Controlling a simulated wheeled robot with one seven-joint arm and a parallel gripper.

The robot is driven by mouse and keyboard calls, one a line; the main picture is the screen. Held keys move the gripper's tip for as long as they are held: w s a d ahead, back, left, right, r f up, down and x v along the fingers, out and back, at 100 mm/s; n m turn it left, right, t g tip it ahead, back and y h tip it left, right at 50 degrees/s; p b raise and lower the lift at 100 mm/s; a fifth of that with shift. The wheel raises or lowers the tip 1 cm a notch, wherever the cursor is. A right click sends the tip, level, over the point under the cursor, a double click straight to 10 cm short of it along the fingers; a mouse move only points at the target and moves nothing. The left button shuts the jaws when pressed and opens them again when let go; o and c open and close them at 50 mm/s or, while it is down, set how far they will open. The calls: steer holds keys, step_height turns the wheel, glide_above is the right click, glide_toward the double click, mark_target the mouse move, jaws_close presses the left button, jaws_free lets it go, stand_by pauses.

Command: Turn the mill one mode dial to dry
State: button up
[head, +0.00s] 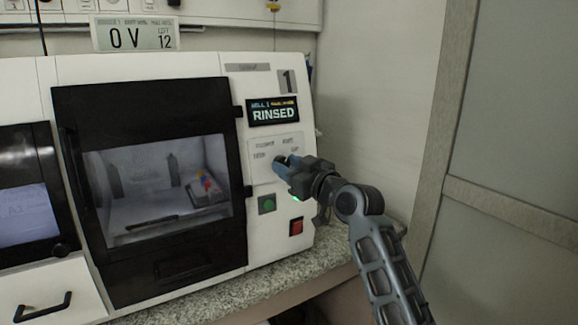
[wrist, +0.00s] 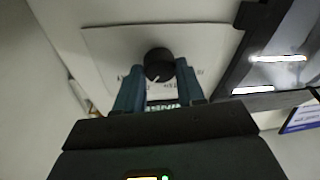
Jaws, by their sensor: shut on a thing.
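The mode dial is a round black knob (wrist: 158,62) with a white pointer mark, on a pale label plate of the mill (head: 255,205). In the wrist view the pointer mark is toward the bottom of the knob. My gripper (head: 283,164) has its blue fingers on either side of the dial, shut on it; it also shows in the wrist view (wrist: 158,72). In the head view the fingers hide most of the dial. The plate's small labels are too blurred to read surely.
The machine stands on a speckled counter (head: 225,291). A pale wall and a cabinet panel are on the right.

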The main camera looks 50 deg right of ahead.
steer(key=m, duration=0.1)
steer(key=m+h+p, duration=0.1)
steer(key=m, duration=0.1)
steer(key=shift+a+m, duration=0.2)
steer(key=shift+m, duration=0.1)
steer(key=shift+m+h+p, duration=0.4)
steer(key=shift+m+p, duration=0.5)
steer(key=shift+m, duration=0.5)
steer(key=o, duration=1)
steer(key=shift+d, duration=0.1)
steer(key=shift+o, duration=0.2)
steer(key=b+v, duration=0.1)
steer(key=v, duration=0.6)
steer(key=shift+s, duration=0.35)
